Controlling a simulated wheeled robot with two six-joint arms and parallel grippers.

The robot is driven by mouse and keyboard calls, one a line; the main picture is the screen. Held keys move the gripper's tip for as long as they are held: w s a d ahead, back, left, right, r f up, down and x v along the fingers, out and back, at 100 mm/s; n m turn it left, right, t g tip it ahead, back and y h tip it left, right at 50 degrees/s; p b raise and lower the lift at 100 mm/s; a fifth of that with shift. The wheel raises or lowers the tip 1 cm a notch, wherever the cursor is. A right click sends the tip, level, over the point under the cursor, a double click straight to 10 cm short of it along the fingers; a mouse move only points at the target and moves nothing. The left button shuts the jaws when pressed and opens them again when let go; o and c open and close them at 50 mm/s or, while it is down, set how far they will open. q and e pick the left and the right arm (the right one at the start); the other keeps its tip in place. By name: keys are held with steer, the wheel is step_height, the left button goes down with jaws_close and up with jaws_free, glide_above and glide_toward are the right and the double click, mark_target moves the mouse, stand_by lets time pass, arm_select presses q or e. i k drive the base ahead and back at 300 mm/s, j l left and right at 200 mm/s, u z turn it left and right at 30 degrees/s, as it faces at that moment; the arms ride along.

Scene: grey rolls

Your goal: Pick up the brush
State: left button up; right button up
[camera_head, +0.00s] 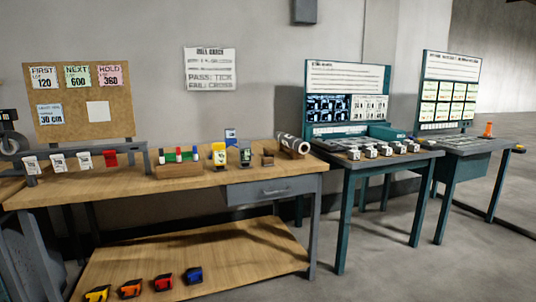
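I cannot make out a brush for certain in the head view. Neither of my grippers is in view.
Teal tables (345,160) stand right. Floor at right front is clear.

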mark_target(268, 152)
steer(key=i+u, duration=0.25)
steer(key=i, duration=0.25)
steer(key=i+l+u, duration=0.3)
steer(key=i, duration=0.15)
steer(key=i+j, duration=0.05)
steer(key=j, duration=0.05)
